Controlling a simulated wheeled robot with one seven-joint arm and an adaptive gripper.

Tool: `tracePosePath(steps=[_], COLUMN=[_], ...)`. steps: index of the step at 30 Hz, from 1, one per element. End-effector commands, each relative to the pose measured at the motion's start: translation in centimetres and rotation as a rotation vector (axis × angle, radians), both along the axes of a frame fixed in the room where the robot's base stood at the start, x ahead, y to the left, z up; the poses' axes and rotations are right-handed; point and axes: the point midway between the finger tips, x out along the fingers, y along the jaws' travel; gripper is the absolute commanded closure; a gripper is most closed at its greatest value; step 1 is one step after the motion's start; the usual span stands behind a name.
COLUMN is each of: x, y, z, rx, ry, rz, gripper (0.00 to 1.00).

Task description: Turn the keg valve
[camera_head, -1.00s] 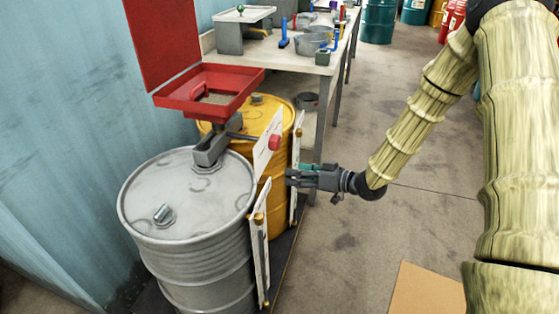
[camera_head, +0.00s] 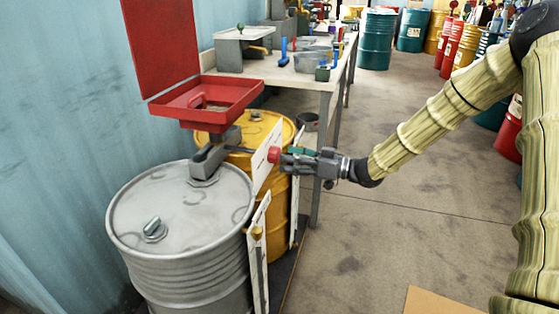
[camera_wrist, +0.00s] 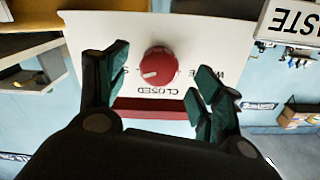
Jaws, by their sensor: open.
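The keg valve is a round red knob (camera_head: 273,155) on a white panel (camera_head: 262,165) beside the barrels. In the wrist view the red knob (camera_wrist: 160,67) has a pale pointer mark on its left side, and the panel (camera_wrist: 115,30) reads upside down, with "CLOSED" just below the knob. My gripper (camera_head: 290,157) is right at the knob in the head view. In the wrist view my gripper (camera_wrist: 155,85) is open, with one green-padded finger on each side of the knob and gaps between. Whether a fingertip touches the panel I cannot tell.
A grey barrel (camera_head: 185,225) and a yellow barrel (camera_head: 245,135) stand at the left, with a red funnel tray (camera_head: 215,97) above them. A workbench (camera_head: 310,75) with tools is behind. A "WASTE" sign (camera_wrist: 290,22) is at upper right in the wrist view. Open floor lies right.

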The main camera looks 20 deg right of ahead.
Motion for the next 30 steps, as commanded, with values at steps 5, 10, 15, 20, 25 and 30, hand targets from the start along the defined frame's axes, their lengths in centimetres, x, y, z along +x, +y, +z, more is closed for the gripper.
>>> tracePosePath(steps=[5,10,15,20,25,30], x=[1.3,2.0,2.1,2.1,2.1,2.1], y=[2.0,2.9,3.1,3.1,3.1,3.1], z=[-0.1,-0.1,0.0,0.0,0.0,0.0], rx=[0.000,-0.002,-0.001,0.000,0.000,0.000], ry=[0.000,0.000,0.001,0.000,0.000,0.000], rz=[0.000,-0.001,-0.001,-0.001,-0.001,-0.002], gripper=[0.33,0.33,0.33,0.33,0.60,0.79])
